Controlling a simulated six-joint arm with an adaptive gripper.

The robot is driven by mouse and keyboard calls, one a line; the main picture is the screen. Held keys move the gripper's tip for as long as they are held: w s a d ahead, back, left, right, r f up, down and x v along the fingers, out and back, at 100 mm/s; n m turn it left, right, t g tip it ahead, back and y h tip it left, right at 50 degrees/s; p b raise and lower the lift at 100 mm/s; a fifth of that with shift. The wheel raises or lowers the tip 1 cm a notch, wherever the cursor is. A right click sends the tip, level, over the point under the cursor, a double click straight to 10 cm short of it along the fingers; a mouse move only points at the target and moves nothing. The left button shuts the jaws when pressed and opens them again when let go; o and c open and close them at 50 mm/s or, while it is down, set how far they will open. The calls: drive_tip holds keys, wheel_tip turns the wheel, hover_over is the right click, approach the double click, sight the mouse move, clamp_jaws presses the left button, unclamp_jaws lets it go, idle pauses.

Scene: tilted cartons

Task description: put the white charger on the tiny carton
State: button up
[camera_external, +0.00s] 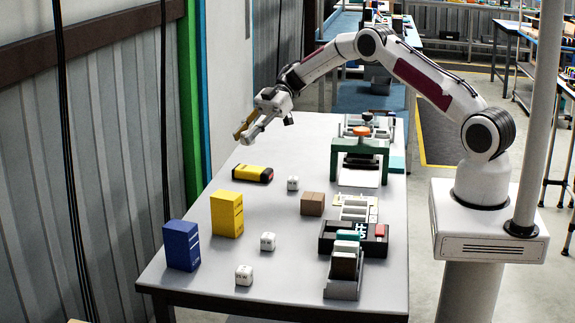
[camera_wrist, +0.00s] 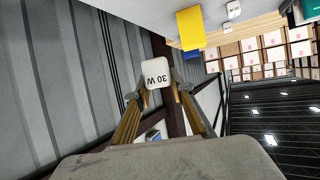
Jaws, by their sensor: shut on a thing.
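My gripper (camera_external: 246,133) is raised above the far left side of the table, tilted toward the wall. In the wrist view my gripper (camera_wrist: 156,90) is shut on a white charger (camera_wrist: 157,73) marked 30 W, held between the fingertips. Three more white cube-shaped chargers stand on the table: one at the back (camera_external: 293,183), one in the middle (camera_external: 268,241) and one at the front (camera_external: 244,275). The small brown carton (camera_external: 312,204) lies mid-table and is the smallest carton. A yellow carton (camera_external: 227,214) and a blue carton (camera_external: 181,245) stand upright at the left.
A yellow and black tool-like block (camera_external: 252,173) lies near the left edge. A green frame (camera_external: 361,148), a black tray (camera_external: 354,239) and a grey holder (camera_external: 343,274) take up the right side. The table's (camera_external: 215,283) centre has some free room between the objects.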

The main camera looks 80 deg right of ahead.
wheel_tip(320, 180, up, 2)
drive_tip(key=s+r, duration=0.1)
drive_tip(key=s, duration=0.2)
drive_tip(key=m+t+h, duration=0.3)
drive_tip(key=m, duration=0.1)
hover_over(312, 196)
wheel_tip(312, 196, down, 4)
drive_tip(key=shift+a+r, duration=0.1)
idle(0.4)
idle(0.3)
drive_tip(key=shift+f, duration=2.95)
drive_tip(key=shift+f, duration=0.1)
drive_tip(key=shift+f, duration=2)
